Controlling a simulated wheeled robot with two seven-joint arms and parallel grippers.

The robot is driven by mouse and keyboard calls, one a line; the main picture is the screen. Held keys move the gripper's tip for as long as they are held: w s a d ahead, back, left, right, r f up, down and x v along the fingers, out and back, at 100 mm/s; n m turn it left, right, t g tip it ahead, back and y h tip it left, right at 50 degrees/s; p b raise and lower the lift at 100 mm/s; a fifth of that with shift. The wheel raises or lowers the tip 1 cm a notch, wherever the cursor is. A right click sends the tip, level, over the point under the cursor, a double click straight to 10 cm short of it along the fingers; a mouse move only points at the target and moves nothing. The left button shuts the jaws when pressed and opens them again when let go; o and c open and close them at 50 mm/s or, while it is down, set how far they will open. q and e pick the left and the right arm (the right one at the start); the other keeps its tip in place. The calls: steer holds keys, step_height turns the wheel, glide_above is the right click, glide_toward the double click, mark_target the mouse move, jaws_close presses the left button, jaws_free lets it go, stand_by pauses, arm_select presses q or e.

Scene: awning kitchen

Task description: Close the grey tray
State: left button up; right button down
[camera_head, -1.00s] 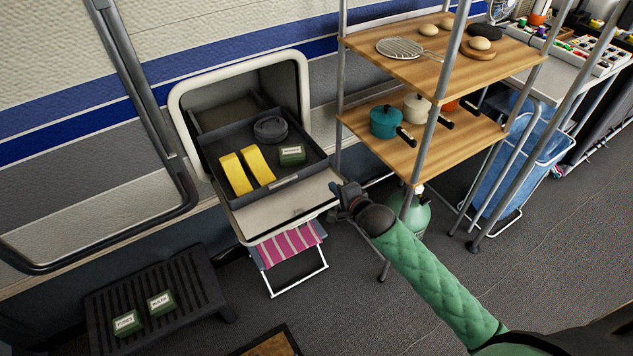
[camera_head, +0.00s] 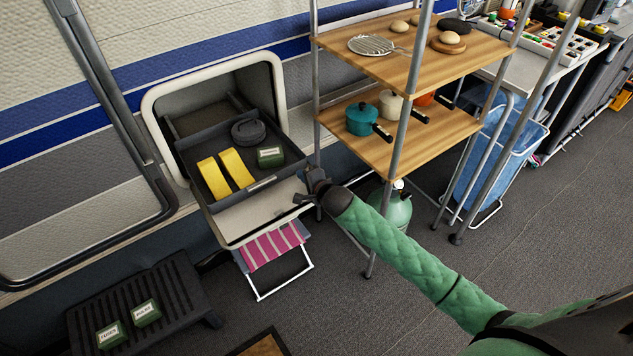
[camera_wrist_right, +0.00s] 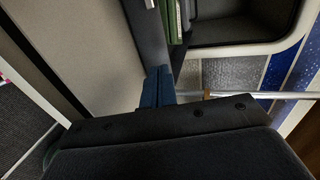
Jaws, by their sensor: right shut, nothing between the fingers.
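The dark grey tray (camera_head: 205,201) is pulled partly out of a white-framed opening in the wall. Two yellow rolls (camera_head: 223,170), a dark round coil (camera_head: 247,132) and a green box (camera_head: 271,156) lie in it. My right gripper (camera_head: 305,190) is shut and empty, at the right end of the tray's front, above the folded-down pale hatch door (camera_head: 245,221). In the right wrist view its blue fingers (camera_wrist_right: 158,86) point at the tray's dark wall (camera_wrist_right: 152,42); I cannot tell whether they touch it. My left gripper is not in view.
A wooden shelf rack (camera_head: 420,135) with a teal pot (camera_head: 362,119) stands just right of the opening, its pole close to my right arm. A pink-striped stool (camera_head: 270,247) stands below the hatch door. A black step (camera_head: 165,292) with two green boxes is at lower left.

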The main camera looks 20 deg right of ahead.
mark_target(292, 166)
steer(key=shift+w+a+r, duration=0.1)
steer(key=shift+w+a, duration=0.1)
steer(key=shift+w, duration=0.35)
steer(key=shift+w+a, duration=0.15)
steer(key=shift+w, duration=0.35)
steer(key=shift+w+a, duration=0.15)
steer(key=shift+w, duration=0.15)
steer(key=shift+w+a, duration=0.1)
steer(key=shift+w, duration=0.15)
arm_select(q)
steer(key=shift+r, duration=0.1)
